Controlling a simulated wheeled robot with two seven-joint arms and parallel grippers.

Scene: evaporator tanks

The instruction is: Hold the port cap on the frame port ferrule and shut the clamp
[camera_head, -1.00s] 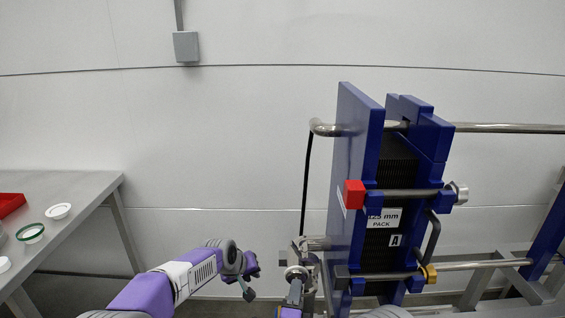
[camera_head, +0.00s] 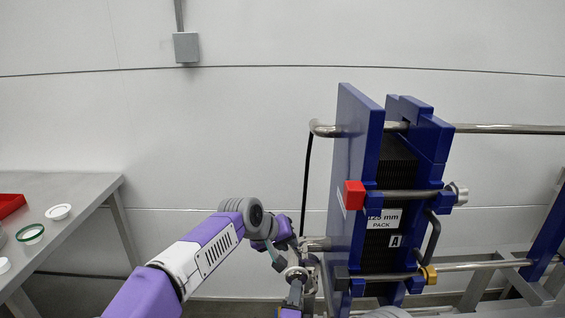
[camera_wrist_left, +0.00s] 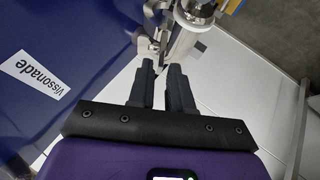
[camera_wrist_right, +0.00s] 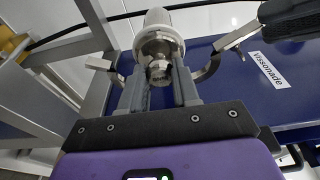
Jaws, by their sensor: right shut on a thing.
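The port cap (camera_wrist_right: 158,70) is a small metal disc-like piece between the fingers of my right gripper (camera_wrist_right: 160,85). It sits at the mouth of the metal frame port ferrule (camera_wrist_right: 158,40); whether they touch all round is hidden. The clamp (camera_wrist_right: 232,38) hangs open, with one arm to each side of the port in the right wrist view. My right gripper in the head view (camera_head: 295,278) is just below the port. My left gripper (camera_wrist_left: 161,68) has a gap between its fingers, close behind a metal clamp part (camera_wrist_left: 148,48). It also shows in the head view (camera_head: 280,250).
The blue frame plate (camera_head: 350,150) and plate pack stand right beside the port. A black hose (camera_head: 306,180) runs up behind the grippers. A grey table (camera_head: 80,205) with a red tray (camera_head: 10,204) and white lids (camera_head: 58,211) is at far left.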

